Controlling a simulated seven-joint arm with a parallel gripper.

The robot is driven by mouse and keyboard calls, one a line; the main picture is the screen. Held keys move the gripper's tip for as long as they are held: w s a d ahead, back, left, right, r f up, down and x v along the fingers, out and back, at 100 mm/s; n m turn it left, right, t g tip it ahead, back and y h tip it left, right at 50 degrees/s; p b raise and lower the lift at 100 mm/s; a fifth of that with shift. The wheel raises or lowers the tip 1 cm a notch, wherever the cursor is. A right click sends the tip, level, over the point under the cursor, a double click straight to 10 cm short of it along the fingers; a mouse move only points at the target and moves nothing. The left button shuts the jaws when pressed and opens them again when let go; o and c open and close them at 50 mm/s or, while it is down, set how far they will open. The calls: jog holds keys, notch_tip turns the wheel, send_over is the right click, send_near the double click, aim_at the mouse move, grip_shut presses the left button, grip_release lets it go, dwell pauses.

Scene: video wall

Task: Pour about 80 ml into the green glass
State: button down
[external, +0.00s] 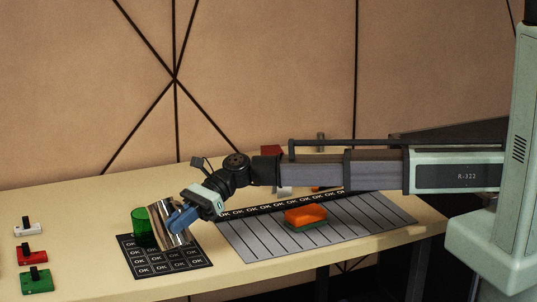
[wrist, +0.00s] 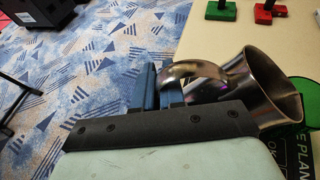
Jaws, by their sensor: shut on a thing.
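A metal pitcher (external: 168,232) is held above the black OK mat (external: 190,261), and looks tilted. My gripper (external: 184,217) is shut on its handle, which shows as a curved loop at the blue fingers (wrist: 160,90) in the wrist view. The pitcher's wide mouth (wrist: 272,88) faces right there; no liquid can be made out. The green glass (external: 140,222) stands upright on the mat, just left of the pitcher and partly hidden by it. In the wrist view the green glass (wrist: 313,118) shows only partly, behind the pitcher's mouth. Its fill cannot be seen.
White (external: 28,229), red (external: 31,256) and green (external: 35,281) blocks with black knobs stand at the table's left. A striped grey mat (external: 260,241) to the right bears an orange and green block (external: 306,216). The table's front edge is close to the black mat.

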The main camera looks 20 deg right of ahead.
aim_at(167, 214)
jog(key=shift+w+a+r+m, duration=0.3)
jog(key=shift+w+r, duration=0.2)
jog(key=shift+r, duration=0.15)
jog(key=r, duration=0.1)
jog(key=w+r+m+g, duration=0.1)
jog(key=r+m+g, duration=0.1)
jog(key=shift+w+a+r+h, duration=0.2)
jog(key=shift+w+r+h, duration=0.05)
jog(key=shift+r+h, duration=0.1)
jog(key=shift+w+m, duration=0.3)
jog(key=shift+m, duration=0.3)
jog(key=shift+w+a+r+g, duration=0.1)
jog(key=shift+g, duration=0.2)
jog(key=shift+w+r+m, duration=0.15)
jog(key=shift+r+m, duration=0.05)
jog(key=shift+m, duration=0.1)
jog(key=shift+w+a+r+m+g, duration=0.2)
jog(key=shift+w+r+m+g, duration=0.1)
jog(key=shift+w+r+m, duration=0.2)
jog(key=shift+w+a+r+m+g, duration=0.25)
jog(key=shift+w+r+m, duration=0.15)
jog(key=shift+w, duration=0.25)
jog(key=shift+w+a+r+m+g, duration=0.15)
jog(key=shift+w+a+r+m, duration=0.15)
jog(key=shift+w, duration=0.3)
dwell(0.7)
